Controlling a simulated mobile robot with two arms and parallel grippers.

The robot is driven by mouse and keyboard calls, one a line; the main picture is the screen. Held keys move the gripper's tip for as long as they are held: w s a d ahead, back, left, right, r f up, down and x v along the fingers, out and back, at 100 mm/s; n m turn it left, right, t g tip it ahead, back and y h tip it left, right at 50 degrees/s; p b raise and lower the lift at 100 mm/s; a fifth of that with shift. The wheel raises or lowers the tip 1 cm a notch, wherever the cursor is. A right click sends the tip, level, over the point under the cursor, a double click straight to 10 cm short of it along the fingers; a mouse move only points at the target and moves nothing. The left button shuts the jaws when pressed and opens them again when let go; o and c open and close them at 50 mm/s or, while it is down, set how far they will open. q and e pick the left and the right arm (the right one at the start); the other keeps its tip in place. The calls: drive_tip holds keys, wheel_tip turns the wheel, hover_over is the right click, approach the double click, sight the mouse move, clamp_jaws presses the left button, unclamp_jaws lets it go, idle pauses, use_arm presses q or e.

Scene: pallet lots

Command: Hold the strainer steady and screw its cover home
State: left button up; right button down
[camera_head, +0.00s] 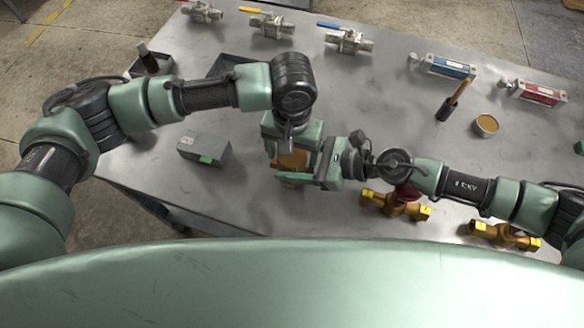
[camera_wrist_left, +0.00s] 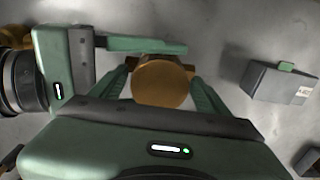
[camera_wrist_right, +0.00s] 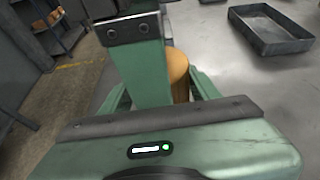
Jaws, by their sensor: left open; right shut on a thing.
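The strainer with its brass-coloured round cover (camera_head: 292,160) stands near the table's front middle, mostly hidden by my two grippers. In the left wrist view the round brass top (camera_wrist_left: 161,83) sits between the spread fingers of my left gripper (camera_wrist_left: 160,80), which is open around it from above. My right gripper (camera_head: 305,178) comes in low from the right and is shut on the strainer. In the right wrist view a brass cylinder (camera_wrist_right: 178,75) shows beyond its fingers, partly covered by a green jaw of my left gripper. The thread between cover and body is hidden.
Brass valves (camera_head: 395,205) (camera_head: 503,236) lie at the front right. A grey box (camera_head: 204,148) stands left. A brush (camera_head: 453,100) and an open tin (camera_head: 485,125) are right. A dark tray (camera_head: 226,64) lies behind my left arm.

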use_arm(q)
drive_tip(key=shift+f, duration=0.1)
drive_tip(key=c, duration=1.4)
drive_tip(key=m, duration=0.3)
drive_tip(key=shift+c, duration=0.2)
drive_tip(key=o, duration=1.5)
drive_tip(key=shift+o, duration=0.2)
